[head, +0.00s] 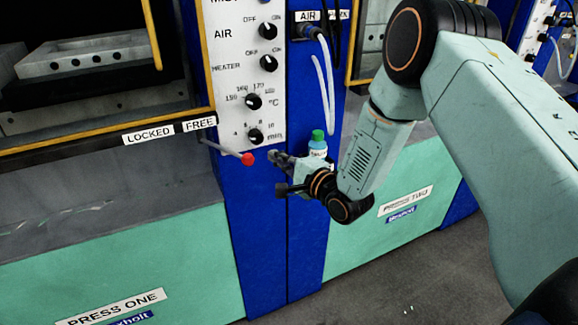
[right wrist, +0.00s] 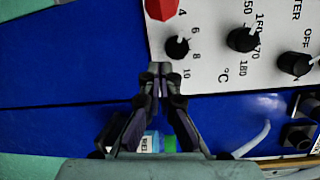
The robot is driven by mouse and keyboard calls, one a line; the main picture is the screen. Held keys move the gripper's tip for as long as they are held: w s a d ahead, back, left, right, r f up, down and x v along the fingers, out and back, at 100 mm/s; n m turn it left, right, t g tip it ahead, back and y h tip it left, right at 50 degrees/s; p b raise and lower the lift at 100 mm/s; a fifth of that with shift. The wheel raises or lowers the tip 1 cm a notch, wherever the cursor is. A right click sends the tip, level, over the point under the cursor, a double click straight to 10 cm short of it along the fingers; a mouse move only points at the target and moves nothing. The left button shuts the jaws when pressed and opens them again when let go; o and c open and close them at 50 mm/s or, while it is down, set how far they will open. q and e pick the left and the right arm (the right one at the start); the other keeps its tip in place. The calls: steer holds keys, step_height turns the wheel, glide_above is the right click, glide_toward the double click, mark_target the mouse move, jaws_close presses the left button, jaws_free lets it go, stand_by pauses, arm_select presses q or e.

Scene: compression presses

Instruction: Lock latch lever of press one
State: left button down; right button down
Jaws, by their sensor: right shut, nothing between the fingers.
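The latch lever (head: 226,150) of press one is a thin grey rod with a red ball knob (head: 247,159). It sticks out to the right, just below the FREE end of the LOCKED/FREE label (head: 168,131). My right gripper (head: 274,157) is shut and empty, just right of the knob and apart from it in the picture. In the right wrist view its closed fingertips (right wrist: 160,68) point at the panel's edge, and the red knob (right wrist: 161,8) is cut off at the top edge. My left gripper is not in view.
A green-capped bottle (head: 317,145) stands behind my right gripper, against the blue column (head: 262,240). The white control panel (head: 246,75) with several black knobs is above. An air hose (head: 325,80) hangs at the right. Floor space (head: 400,275) is open below.

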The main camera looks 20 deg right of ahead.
steer(key=a, duration=0.3)
steer(key=shift+a+r, duration=0.4)
steer(key=shift+w+a, duration=0.1)
steer(key=shift+s, duration=0.2)
stand_by(0.3)
